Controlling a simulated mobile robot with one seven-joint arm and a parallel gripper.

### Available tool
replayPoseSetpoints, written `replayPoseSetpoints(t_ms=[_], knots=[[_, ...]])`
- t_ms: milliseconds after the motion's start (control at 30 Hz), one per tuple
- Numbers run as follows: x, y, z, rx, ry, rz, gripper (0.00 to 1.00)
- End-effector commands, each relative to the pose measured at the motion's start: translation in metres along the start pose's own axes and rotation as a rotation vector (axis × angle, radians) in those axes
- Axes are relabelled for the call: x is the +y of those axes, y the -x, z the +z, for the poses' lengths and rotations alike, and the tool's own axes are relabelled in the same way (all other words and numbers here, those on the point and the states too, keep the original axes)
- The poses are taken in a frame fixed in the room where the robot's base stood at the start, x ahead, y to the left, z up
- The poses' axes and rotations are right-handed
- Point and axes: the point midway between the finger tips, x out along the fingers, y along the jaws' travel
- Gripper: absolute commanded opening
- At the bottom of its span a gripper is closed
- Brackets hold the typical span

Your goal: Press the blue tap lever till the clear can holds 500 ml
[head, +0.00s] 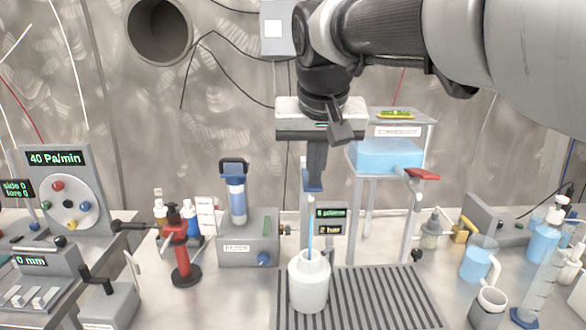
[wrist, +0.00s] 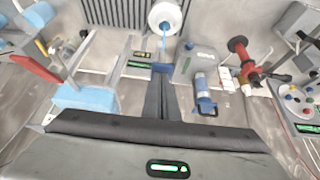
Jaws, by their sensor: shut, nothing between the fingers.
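My gripper (head: 315,186) is shut and points down onto the blue tap lever (head: 312,189), appearing to touch it. The lever's blue end also shows at my fingertips in the wrist view (wrist: 165,68). A thin blue stream (head: 310,228) falls below the lever into the open neck of a whitish can (head: 309,283). The can stands upright on a ribbed drain grate; it also shows at the top of the wrist view (wrist: 166,18). I cannot make out a liquid level or marks on the can.
A red lever (head: 422,174) is right of my gripper, near a raised tank of blue liquid (head: 388,156). A small green display (head: 331,221) stands behind the can. A grey pump box (head: 247,240) is left; jugs with blue liquid (head: 478,260) are right. The grate's right side (head: 385,300) is free.

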Motion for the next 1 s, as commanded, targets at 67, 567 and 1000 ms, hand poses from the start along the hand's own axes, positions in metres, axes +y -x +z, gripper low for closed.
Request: replayPoseSetpoints(t_ms=[67,567,1000], knots=[[0.0005,-0.0008,0.0008,-0.003,0.000,0.001,0.00],[0.0005,-0.0008,0.0008,-0.003,0.000,0.001,0.00],[0.0004,0.0090,-0.0044,-0.003,0.000,0.001,0.00]])
